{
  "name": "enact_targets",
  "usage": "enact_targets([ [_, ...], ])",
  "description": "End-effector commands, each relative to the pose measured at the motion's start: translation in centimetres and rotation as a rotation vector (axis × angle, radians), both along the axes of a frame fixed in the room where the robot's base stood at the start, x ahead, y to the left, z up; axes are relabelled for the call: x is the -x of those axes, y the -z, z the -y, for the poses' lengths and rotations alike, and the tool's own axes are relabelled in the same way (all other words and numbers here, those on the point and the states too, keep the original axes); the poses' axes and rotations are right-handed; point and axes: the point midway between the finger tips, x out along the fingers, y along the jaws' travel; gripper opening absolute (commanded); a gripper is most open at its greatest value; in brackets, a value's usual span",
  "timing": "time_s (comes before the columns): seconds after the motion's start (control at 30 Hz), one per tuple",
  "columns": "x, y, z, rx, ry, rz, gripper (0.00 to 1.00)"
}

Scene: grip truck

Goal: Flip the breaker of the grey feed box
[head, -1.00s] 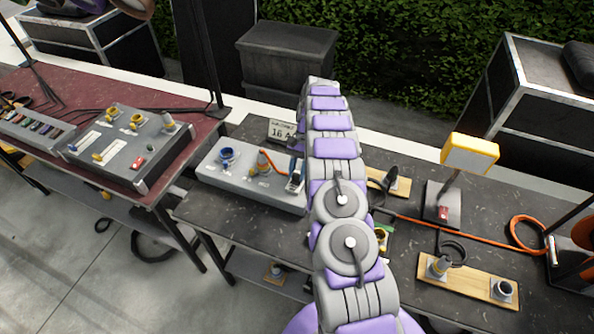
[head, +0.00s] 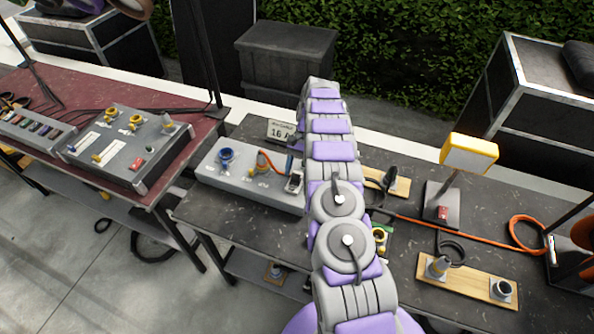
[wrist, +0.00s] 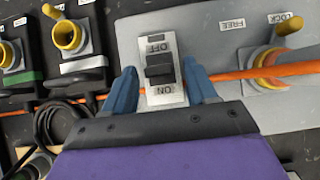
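The grey feed box (head: 232,180) sits on the dark table, left of my arm in the head view; its top also fills the upper right of the wrist view (wrist: 222,60). Its breaker (wrist: 160,68) is a black toggle on a pale plate marked OFF and ON, both upside down in the wrist view. The breaker also shows at the box's right end in the head view (head: 295,183). My gripper (wrist: 161,80) is open, its blue fingers on either side of the breaker plate. I cannot tell whether they touch it. My arm hides part of the box's right side.
On the feed box, an orange cable runs from a yellow-collared connector (wrist: 268,70) marked FREE and LOCK, passing by the gripper. A blue socket (head: 226,157) is further left. A yellow lamp (head: 470,153) stands right of my arm. A grey panel (head: 128,150) sits on the red table.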

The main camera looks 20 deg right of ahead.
Motion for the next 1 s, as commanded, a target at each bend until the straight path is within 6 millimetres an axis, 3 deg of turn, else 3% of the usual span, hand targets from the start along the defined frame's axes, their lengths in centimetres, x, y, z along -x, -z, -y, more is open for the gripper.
enact_targets([
  [0.33, 0.0, -0.5, 0.0, 0.0, 0.0, 0.0, 0.57],
  [0.57, -0.1, -3.5, 0.1, -0.001, -0.001, 0.0, 0.57],
  [1.0, 2.5, -3.7, -0.4, -0.002, 0.001, -0.003, 0.57],
])
